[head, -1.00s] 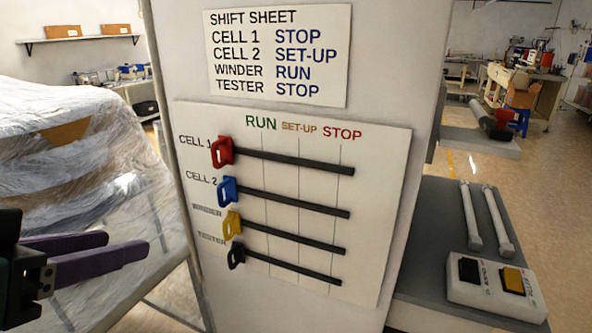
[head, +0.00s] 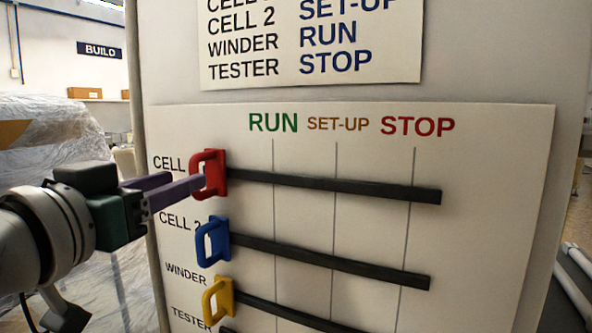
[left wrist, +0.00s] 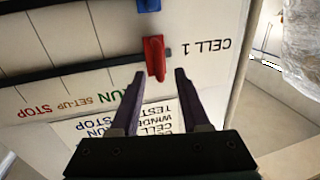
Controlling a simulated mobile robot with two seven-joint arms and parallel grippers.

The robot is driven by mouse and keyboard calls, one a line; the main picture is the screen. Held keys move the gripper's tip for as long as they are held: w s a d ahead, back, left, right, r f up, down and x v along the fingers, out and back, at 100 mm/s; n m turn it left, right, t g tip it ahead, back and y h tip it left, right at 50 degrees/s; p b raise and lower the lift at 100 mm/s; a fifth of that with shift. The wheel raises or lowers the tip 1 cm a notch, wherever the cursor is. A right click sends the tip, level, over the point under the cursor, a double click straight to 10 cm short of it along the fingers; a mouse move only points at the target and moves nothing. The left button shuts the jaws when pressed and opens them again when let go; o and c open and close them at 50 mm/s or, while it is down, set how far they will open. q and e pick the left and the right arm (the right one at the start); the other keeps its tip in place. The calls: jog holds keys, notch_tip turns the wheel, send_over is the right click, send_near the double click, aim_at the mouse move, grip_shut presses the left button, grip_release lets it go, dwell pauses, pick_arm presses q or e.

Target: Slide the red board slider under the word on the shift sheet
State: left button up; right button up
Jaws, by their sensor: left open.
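The red slider (head: 220,174) sits at the far left end of the top black rail, on the CELL 1 row, left of the RUN line. It also shows in the left wrist view (left wrist: 155,57), where the picture is upside down. My left gripper (head: 192,184) is open at the red slider's handle. In the left wrist view the fingertips (left wrist: 159,73) lie on either side of the handle, with gaps showing. The shift sheet (head: 290,45) is cut off at the top now; earlier it reads CELL 1 STOP. The STOP column (head: 417,127) is the rightmost. My right gripper is out of view.
Below the red slider, a blue slider (head: 212,241) and a yellow slider (head: 217,299) sit at the left ends of their rails. The red slider's rail (head: 335,185) is clear to its right. A plastic-wrapped stack (head: 50,135) stands behind my left arm.

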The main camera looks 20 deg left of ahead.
pick_arm(q)
jog(key=shift+w+a, duration=0.15)
jog(key=shift+w, duration=1.05)
jog(key=shift+w+a, duration=0.15)
jog(key=shift+w, duration=1)
jog(key=shift+c, duration=0.2)
grip_shut()
